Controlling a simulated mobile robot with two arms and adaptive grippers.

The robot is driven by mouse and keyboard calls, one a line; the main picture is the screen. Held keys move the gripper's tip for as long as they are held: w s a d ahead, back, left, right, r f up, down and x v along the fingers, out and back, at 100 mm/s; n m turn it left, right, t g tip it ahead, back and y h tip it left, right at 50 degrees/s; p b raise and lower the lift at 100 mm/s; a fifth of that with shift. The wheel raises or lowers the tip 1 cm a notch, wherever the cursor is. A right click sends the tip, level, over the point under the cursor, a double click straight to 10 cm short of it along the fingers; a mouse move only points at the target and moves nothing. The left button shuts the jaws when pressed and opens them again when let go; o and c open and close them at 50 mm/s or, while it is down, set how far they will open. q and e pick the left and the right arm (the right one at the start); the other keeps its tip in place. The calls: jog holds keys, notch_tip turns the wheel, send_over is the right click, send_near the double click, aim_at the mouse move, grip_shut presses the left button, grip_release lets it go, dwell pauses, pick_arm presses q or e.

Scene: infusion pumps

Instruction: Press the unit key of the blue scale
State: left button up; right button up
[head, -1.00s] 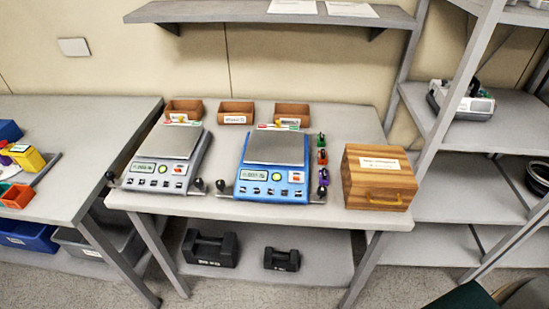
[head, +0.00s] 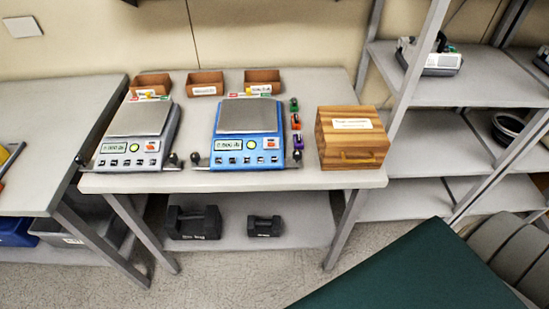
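The blue scale (head: 247,134) stands on the middle table in the head view. It has a grey weighing plate (head: 248,115), a small display at its front left, a green round button, a red-and-white label and a row of small dark keys along its front edge. The key markings are too small to read, so I cannot tell which is the unit key. A grey scale (head: 137,137) of the same form stands to its left. Neither of my grippers is in view.
A wooden box (head: 351,138) stands right of the blue scale, with small coloured items (head: 296,124) between them. Three brown bins (head: 205,83) line the back. Dark weights (head: 194,222) lie on the lower shelf. A dark green surface (head: 410,270) fills the lower right.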

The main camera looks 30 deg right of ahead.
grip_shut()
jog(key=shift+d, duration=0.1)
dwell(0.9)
